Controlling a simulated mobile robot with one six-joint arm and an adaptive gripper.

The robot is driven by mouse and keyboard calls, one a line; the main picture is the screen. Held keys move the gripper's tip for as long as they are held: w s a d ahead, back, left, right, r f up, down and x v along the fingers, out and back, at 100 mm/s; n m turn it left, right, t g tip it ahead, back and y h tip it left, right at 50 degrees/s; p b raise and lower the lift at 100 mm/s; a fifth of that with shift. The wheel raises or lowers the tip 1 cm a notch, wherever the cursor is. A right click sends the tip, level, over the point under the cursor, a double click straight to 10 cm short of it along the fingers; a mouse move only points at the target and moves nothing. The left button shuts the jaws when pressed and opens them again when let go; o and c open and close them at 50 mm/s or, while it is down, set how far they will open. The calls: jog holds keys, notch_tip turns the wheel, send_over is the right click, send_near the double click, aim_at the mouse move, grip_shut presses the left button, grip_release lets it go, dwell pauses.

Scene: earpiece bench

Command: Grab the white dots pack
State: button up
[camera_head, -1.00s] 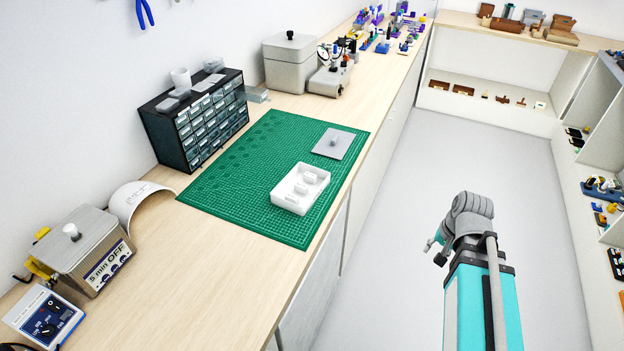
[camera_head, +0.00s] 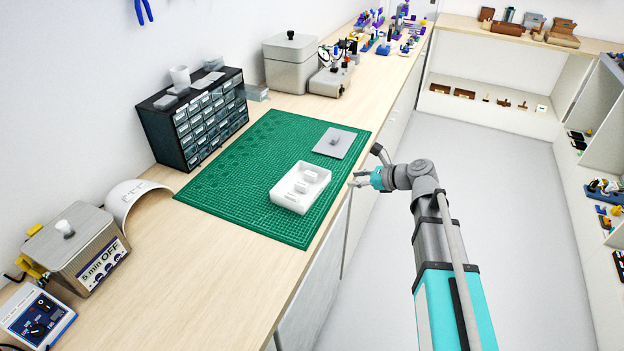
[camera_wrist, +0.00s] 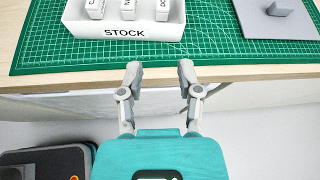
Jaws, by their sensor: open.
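The white stock tray (camera_head: 286,204) sits on the green cutting mat and also shows in the wrist view (camera_wrist: 90,30), marked "STOCK". It holds three small white packs in a row. The rightmost pack in the wrist view, with a label starting "DO" (camera_wrist: 163,11), looks like the dots pack; its top is cut off by the frame edge. In the head view it seems to be the far pack (camera_head: 311,176). My gripper (camera_head: 355,180) is open and empty, just off the bench front edge. In the wrist view its fingers (camera_wrist: 159,68) point toward the tray, apart from it.
A grey plate with a knob (camera_head: 334,142) lies on the green mat (camera_head: 240,175) beyond the tray. A drawer cabinet (camera_head: 195,118) stands behind the mat. Boxes stand at both ends of the bench. The mat's left part is clear.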

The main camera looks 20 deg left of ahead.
jog(key=shift+w+a+r+m+y, duration=0.3)
jog(key=shift+a+r+m+y, duration=0.1)
jog(key=shift+a+m, duration=0.3)
jog(key=b, duration=0.3)
send_near(313, 175)
jog(key=shift+x, duration=2.4)
jog(key=shift+w+a, duration=0.1)
jog(key=shift+w, duration=0.05)
jog(key=b+x, duration=0.2)
jog(key=x, duration=0.2)
jog(key=shift+w+f, duration=0.1)
jog(key=shift+a+b, duration=0.3)
jog(key=shift+a, duration=0.05)
jog(key=shift+f, duration=0.1)
jog(key=c, duration=0.6)
